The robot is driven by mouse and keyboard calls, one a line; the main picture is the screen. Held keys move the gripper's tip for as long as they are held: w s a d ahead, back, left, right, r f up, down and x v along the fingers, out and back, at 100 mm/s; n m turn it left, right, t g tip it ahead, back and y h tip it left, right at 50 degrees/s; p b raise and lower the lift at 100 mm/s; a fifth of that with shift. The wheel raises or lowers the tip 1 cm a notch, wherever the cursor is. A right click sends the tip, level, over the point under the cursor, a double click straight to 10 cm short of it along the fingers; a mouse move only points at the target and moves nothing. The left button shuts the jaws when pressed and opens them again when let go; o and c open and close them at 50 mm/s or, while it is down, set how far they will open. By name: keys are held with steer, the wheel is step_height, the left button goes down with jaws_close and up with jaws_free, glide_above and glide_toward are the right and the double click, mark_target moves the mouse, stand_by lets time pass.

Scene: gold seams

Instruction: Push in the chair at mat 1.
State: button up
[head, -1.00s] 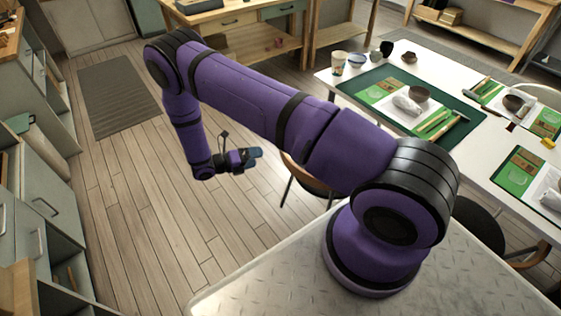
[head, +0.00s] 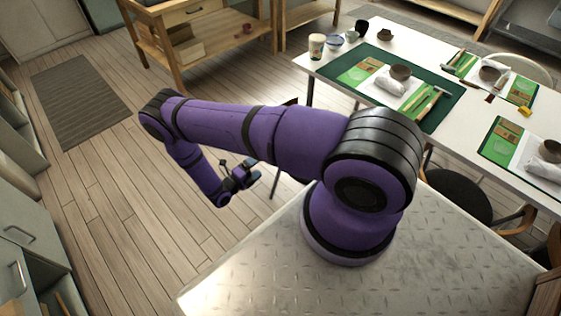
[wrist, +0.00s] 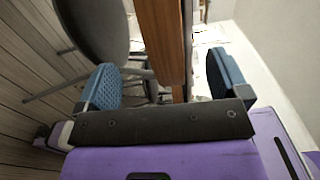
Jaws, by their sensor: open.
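A chair stands near the front left of the white table (head: 497,130), mostly hidden behind my arm in the head view; a thin leg (head: 274,182) shows. In the wrist view its wooden backrest (wrist: 160,40) runs between my open fingers, and a dark round seat (wrist: 95,30) lies to the left. My gripper (head: 250,174) is beside this chair; it also shows in the wrist view (wrist: 162,88) with blue pads apart. I cannot tell whether a pad touches the wood. A dark green mat (head: 445,112) lies on that end of the table; no mat number is readable.
Another chair with a black seat (head: 457,196) stands along the table's near side. A cup (head: 316,46) and bowl stand at the table's corner. A wooden workbench (head: 205,45) is at the back. Open plank floor (head: 120,210) lies to the left.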

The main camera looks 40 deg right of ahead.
steer(key=d, duration=1)
steer(key=shift+w+d, duration=0.15)
steer(key=shift+d, duration=0.2)
jaws_close()
steer(key=shift+d, duration=0.1)
stand_by(0.3)
